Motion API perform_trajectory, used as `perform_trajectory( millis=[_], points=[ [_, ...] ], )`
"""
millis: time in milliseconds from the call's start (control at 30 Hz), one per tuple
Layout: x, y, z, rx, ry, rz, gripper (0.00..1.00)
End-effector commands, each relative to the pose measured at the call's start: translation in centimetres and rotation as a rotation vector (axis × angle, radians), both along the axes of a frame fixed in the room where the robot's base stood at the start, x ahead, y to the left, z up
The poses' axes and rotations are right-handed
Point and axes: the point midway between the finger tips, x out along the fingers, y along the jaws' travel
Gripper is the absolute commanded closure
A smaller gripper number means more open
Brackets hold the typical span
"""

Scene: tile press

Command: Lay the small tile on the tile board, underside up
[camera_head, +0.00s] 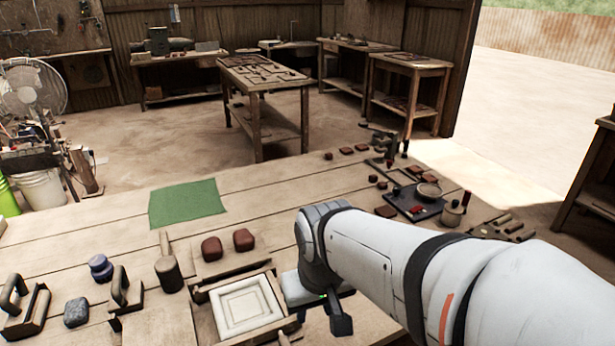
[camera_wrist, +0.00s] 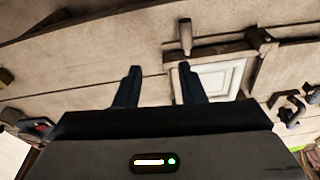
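My gripper (camera_head: 341,322) is low over the front of the workbench, just right of the wooden press frame. In the wrist view its two dark fingers (camera_wrist: 160,67) stand apart, with only bench wood visible between them. A pale square with a raised border (camera_head: 247,305) lies in the wooden frame; it also shows in the wrist view (camera_wrist: 222,76), partly behind the right finger. I cannot tell which piece is the small tile. Several small red-brown pieces (camera_head: 361,147) lie at the bench's right side. I cannot tell which surface is the tile board; a plain wooden board (camera_head: 160,326) lies left of the frame.
Two red-brown lumps (camera_head: 212,248) lie behind the frame, beside a mallet-like tool (camera_head: 168,272). A green mat (camera_head: 187,203) lies farther back. Handled tools (camera_head: 120,290) crowd the left. A dark board (camera_head: 412,201) with small items is at right. Bench between mat and dark board is mostly clear.

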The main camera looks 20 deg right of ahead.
Motion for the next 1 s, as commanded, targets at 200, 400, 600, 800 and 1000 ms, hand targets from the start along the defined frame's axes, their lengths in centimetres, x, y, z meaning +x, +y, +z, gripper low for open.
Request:
perform_trajectory(
  millis=[200,400,600,800,1000],
  points=[
    [0.6,0.1,0.1,0.028,0.012,-0.039,0.51],
    [5.1,-0.3,0.7,0.226,0.078,-0.306,0.42],
    [13.2,-2.4,0.6,0.539,0.155,-0.754,0.42],
    [21.6,-8.5,-0.7,0.86,0.198,-1.208,0.42],
    [28.2,-18.6,-3.7,1.201,0.205,-1.656,0.42]
  ],
)
